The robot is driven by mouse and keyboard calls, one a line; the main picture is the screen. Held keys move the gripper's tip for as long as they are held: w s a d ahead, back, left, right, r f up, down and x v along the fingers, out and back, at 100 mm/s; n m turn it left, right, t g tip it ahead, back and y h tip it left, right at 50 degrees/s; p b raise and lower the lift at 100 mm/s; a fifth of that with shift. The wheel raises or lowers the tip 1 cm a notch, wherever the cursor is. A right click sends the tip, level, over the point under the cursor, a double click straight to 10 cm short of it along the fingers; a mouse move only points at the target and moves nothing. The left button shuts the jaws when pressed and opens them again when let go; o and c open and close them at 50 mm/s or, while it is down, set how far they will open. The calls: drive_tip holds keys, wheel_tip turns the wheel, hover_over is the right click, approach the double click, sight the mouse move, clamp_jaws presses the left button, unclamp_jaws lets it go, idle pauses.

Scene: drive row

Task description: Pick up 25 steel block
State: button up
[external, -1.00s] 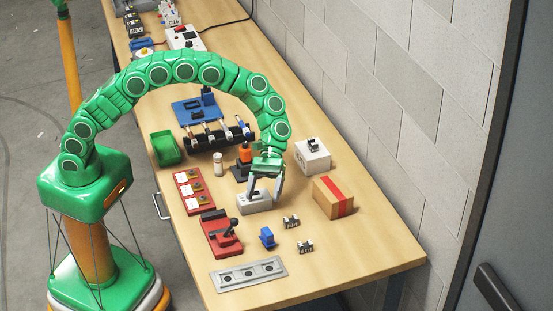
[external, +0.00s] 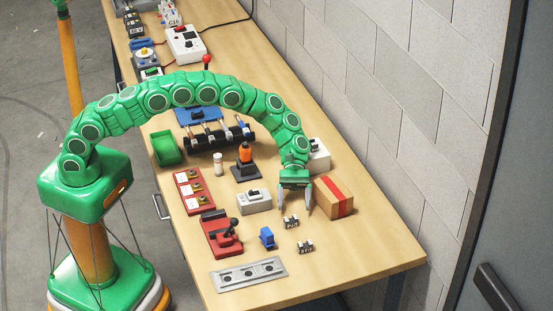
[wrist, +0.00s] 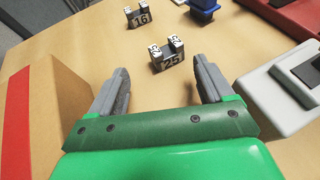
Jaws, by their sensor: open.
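The steel block marked 25 (wrist: 169,58) stands on the table in the wrist view, ahead of and between my open fingers. It also shows in the external view (external: 291,223), just in front of my gripper. My gripper (external: 294,210) points down above the table, open and empty. In the wrist view my gripper (wrist: 160,92) has one grey finger on each side, with bare table between them. The fingers do not touch the block.
A similar block marked 16 (wrist: 138,19) stands farther off, near a blue object (wrist: 205,10). A cardboard box with a red stripe (external: 333,197) stands close beside my gripper. A grey switch box (external: 254,201) is on the other side. The table's near right area is clear.

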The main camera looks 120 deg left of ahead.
sight(291, 221)
drive_tip(key=shift+w+d+f, duration=0.2)
drive_tip(key=shift+d+f, duration=0.05)
drive_tip(key=shift+d, duration=0.4)
drive_tip(key=d, duration=0.2)
drive_tip(key=w+d, duration=0.1)
drive_tip(key=d, duration=0.1)
drive_tip(key=shift+d+f, duration=0.1)
drive_tip(key=shift+f, duration=0.25)
drive_tip(key=shift+w+d+f, duration=0.2)
drive_tip(key=shift+d, duration=0.2)
drive_tip(key=c, duration=1.2)
